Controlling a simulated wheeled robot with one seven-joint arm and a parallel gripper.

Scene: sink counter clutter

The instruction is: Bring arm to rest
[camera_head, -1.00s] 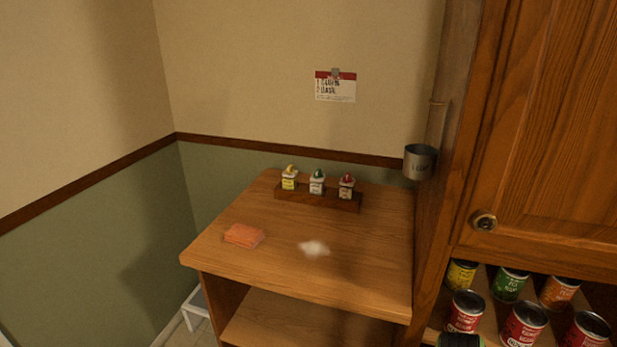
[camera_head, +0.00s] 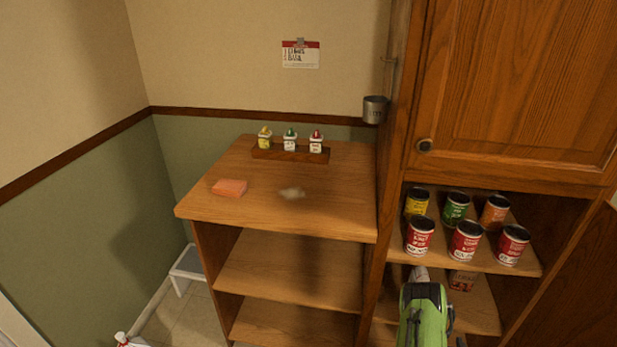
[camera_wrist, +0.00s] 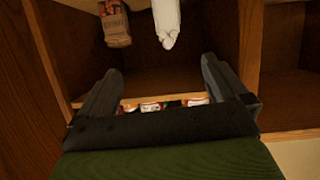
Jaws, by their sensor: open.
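My gripper (camera_wrist: 158,82) is open in the wrist view, its two dark fingers wide apart with nothing held between them. Beyond the fingers is the inside of a wooden cabinet. In the head view the green and black end of my arm (camera_head: 424,318) shows at the bottom right, in front of the lower cabinet shelves; its fingertips cannot be made out there.
Several cans (camera_head: 465,241) stand on the open cabinet shelf (camera_head: 528,265) just above my arm. A wooden counter (camera_head: 330,212) holds an orange sponge (camera_head: 230,187), a pale spill (camera_head: 292,193) and a rack (camera_head: 290,153) with three small bottles. A metal cup (camera_head: 375,109) hangs on the cabinet side.

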